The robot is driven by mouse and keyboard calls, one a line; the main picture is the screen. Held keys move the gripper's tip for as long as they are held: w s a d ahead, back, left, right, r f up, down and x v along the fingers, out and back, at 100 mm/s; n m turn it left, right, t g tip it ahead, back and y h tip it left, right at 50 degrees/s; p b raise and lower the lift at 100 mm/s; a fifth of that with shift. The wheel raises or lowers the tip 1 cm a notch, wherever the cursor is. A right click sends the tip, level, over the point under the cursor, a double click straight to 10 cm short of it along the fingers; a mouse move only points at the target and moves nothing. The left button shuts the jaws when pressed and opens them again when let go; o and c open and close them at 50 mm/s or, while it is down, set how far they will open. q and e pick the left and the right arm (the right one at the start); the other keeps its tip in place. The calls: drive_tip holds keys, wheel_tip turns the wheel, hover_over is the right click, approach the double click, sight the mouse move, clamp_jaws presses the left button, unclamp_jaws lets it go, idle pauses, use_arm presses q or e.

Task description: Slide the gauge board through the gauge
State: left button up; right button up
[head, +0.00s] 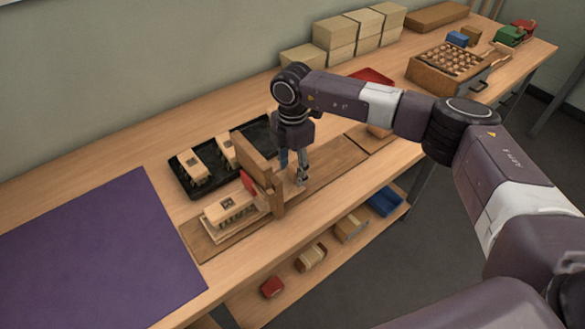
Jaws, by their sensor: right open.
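The gauge (277,203) is an upright wooden frame with a red piece on it, standing across a long flat wooden base (335,165). On the left side of the gauge, a pale board (212,232) lies on the base with a brush block (228,208) on it; it looks like the gauge board. Its right end is hidden by the gauge frame. My right gripper (293,172) points down just right of the gauge, low over the base, with its fingers apart. I cannot tell whether it touches anything there. My left gripper is not in view.
A black tray (178,180) with pale brush blocks lies behind the gauge. A purple mat (95,250) covers the bench at left. Pale boxes (335,32), a red tray (372,75) and a wooden case (425,78) stand farther back. A lower shelf holds small items.

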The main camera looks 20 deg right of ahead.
drive_tip(key=c, duration=1)
clamp_jaws()
drive_tip(key=a, duration=0.1)
drive_tip(key=s+a, duration=0.1)
drive_tip(key=a, duration=0.2)
drive_tip(key=shift+s+a, duration=0.2)
drive_tip(key=shift+s, duration=0.1)
drive_tip(key=o, duration=1)
unclamp_jaws()
drive_tip(key=shift+d, duration=0.1)
wheel_tip(320, 180, up, 12)
